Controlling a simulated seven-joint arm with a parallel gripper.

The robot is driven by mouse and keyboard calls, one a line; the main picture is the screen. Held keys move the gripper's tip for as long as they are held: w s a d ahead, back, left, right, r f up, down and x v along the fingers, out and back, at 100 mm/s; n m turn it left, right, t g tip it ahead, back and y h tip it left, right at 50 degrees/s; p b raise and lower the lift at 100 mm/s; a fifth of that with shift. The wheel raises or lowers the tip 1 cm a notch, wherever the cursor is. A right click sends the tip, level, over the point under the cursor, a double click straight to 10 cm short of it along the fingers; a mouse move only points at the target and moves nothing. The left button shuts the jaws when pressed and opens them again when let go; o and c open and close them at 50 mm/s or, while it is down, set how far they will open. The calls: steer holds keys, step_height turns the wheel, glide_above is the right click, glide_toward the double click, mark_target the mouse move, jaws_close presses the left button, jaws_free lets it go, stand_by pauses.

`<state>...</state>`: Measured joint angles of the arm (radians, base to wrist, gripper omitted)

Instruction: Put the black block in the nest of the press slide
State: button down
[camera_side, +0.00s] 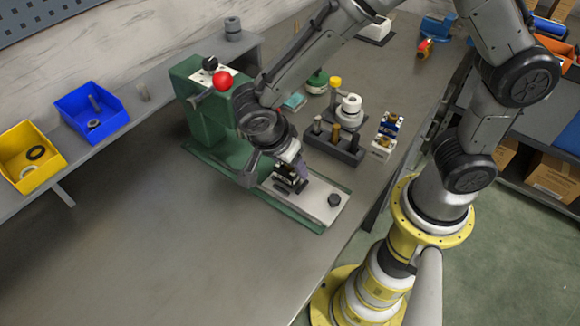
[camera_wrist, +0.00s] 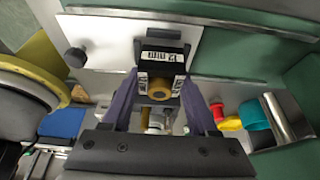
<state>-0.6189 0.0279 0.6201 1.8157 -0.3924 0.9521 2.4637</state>
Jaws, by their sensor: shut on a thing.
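My gripper (camera_side: 290,172) is low over the pale plate of the press slide (camera_side: 318,202), in front of the green press (camera_side: 205,115). In the wrist view its purple fingers (camera_wrist: 160,92) are shut on the black block (camera_wrist: 160,76), which has a brass ring and white marks. A black face with a white "12 mm" label (camera_wrist: 165,57) shows just beyond the fingertips; I cannot tell whether it belongs to the block or the nest. The nest is mostly hidden by the block and fingers. Whether the block is seated or just above it is unclear.
A black knob (camera_side: 334,200) stands at the slide's near end. A dark holder with pins (camera_side: 333,146) and small labelled blocks (camera_side: 381,147) stand to the right. The bench at front left is clear.

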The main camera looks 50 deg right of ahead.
steer(key=shift+f, duration=0.6)
steer(key=shift+f, duration=0.1)
steer(key=shift+f, duration=0.25)
steer(key=shift+c, duration=0.8)
jaws_free()
steer(key=shift+s+f, duration=0.1)
steer(key=shift+f, duration=0.05)
steer(key=shift+r, duration=0.35)
steer(key=v, duration=1.2)
steer(key=shift+r, duration=0.2)
